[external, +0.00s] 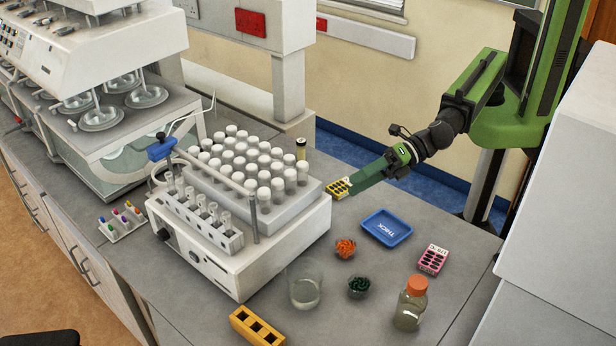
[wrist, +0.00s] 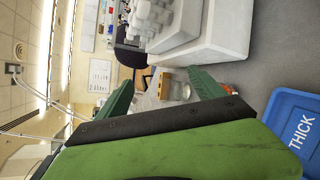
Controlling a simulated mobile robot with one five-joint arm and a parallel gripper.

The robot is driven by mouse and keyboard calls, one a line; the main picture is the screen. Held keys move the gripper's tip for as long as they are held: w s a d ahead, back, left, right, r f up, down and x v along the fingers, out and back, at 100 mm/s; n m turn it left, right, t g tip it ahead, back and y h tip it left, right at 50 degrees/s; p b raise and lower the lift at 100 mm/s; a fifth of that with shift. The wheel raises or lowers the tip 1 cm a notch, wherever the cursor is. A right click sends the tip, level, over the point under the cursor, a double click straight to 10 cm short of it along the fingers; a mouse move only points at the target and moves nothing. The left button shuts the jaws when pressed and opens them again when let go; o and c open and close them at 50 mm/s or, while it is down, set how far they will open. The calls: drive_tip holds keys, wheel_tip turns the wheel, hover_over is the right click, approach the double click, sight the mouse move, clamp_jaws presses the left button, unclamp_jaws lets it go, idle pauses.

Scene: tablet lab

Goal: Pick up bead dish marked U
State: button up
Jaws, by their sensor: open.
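Two small clear bead dishes stand on the grey bench in the external view: one with orange beads (external: 345,249) and one with dark green beads (external: 358,287). I can read no U mark on either. My gripper (external: 354,188) is above the bench behind the blue tray, up and slightly right of the orange dish, apart from both dishes. In the wrist view my gripper (wrist: 160,92) has its two green fingers spread with nothing held between them. A bit of orange (wrist: 229,88) shows beside the right finger, perhaps the orange beads.
A blue tray marked THICK (external: 386,229) lies right of the orange dish. A pink pack (external: 432,260), an orange-capped bottle (external: 411,303), a glass beaker (external: 305,287) and a yellow block (external: 257,328) stand around. A yellow pack (external: 338,188) shows near my fingertips. A tube machine (external: 240,262) fills the left.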

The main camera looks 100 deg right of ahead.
sight(347, 242)
drive_tip(key=s+a+f+n+b, duration=0.1)
drive_tip(key=f+n+b, duration=0.2)
drive_tip(key=f+b, duration=0.1)
drive_tip(key=s+f+n+h+b, duration=0.1)
drive_tip(key=s+f+n+b, duration=0.1)
drive_tip(key=f, duration=0.3)
drive_tip(key=s+a+f+n+h+b, duration=0.1)
drive_tip(key=s+f+n+b, duration=0.1)
drive_tip(key=f+n+b, duration=0.3)
drive_tip(key=shift+a+f+b, duration=0.15)
drive_tip(key=shift+a+b, duration=0.2)
drive_tip(key=shift+s, duration=0.15)
drive_tip(key=b+x, duration=0.2)
drive_tip(key=x, duration=0.5)
drive_tip(key=shift+w, duration=0.35)
drive_tip(key=shift+s, duration=0.1)
drive_tip(key=shift+c, duration=0.2)
drive_tip(key=c, duration=1.4)
